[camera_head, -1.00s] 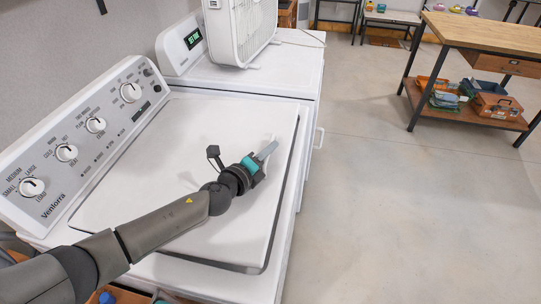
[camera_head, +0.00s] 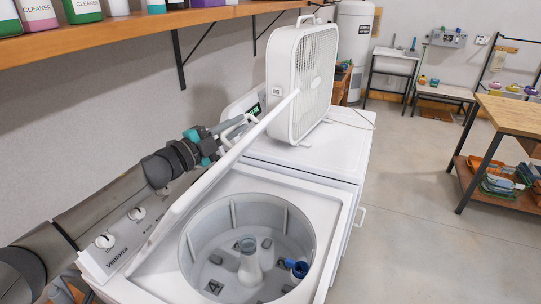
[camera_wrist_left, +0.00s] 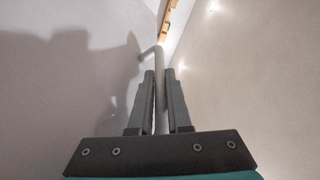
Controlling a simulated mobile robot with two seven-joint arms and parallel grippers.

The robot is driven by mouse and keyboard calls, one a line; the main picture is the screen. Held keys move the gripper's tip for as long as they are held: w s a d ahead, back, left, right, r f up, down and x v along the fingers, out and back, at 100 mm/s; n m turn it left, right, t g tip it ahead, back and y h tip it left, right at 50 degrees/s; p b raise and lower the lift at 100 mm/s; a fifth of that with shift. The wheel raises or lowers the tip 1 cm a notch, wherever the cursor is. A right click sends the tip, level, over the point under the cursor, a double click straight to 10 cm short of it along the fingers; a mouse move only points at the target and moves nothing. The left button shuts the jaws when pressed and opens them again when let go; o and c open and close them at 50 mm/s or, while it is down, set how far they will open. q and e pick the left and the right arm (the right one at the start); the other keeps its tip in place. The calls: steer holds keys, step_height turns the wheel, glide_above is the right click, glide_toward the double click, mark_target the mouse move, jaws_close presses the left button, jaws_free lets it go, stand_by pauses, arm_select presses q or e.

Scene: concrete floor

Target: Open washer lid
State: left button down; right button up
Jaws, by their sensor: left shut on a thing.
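The white washer (camera_head: 335,215) stands in front of me with its lid (camera_head: 228,160) raised steeply and seen almost edge-on. The round tub (camera_head: 215,225) is exposed, with a central agitator (camera_head: 249,262) and a small blue object (camera_head: 297,268) inside. My left gripper (camera_head: 222,132) is on the outer side of the lid, at its white handle (camera_head: 238,121). In the left wrist view its fingers (camera_wrist_left: 160,105) are shut on the handle bar (camera_wrist_left: 160,75), which bends at its far end. The raised lid and my arm hide much of the control panel (camera_head: 112,243). My right gripper is out of view.
A white box fan (camera_head: 302,80) stands on the neighbouring machine (camera_head: 325,150), close to the lid's upper end. A wooden shelf (camera_head: 170,22) with bottles hangs above my left arm. Floor at the right is clear up to a workbench (camera_head: 512,113).

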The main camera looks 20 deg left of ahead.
arm_select(q)
steer(key=a+r+n+t, duration=0.1)
steer(key=a+r+n, duration=0.2)
steer(key=a, duration=0.8)
steer(key=shift+r+y, duration=0.3)
steer(key=shift+r, duration=0.75)
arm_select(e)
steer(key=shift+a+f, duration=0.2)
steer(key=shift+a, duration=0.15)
arm_select(q)
steer(key=shift+a, duration=0.1)
steer(key=c, duration=1.2)
jaws_free()
steer(key=shift+o, duration=0.2)
steer(key=shift+s+f, duration=0.1)
steer(key=shift+f, duration=0.05)
steer(key=b+v, duration=0.1)
steer(key=v, duration=1.4)
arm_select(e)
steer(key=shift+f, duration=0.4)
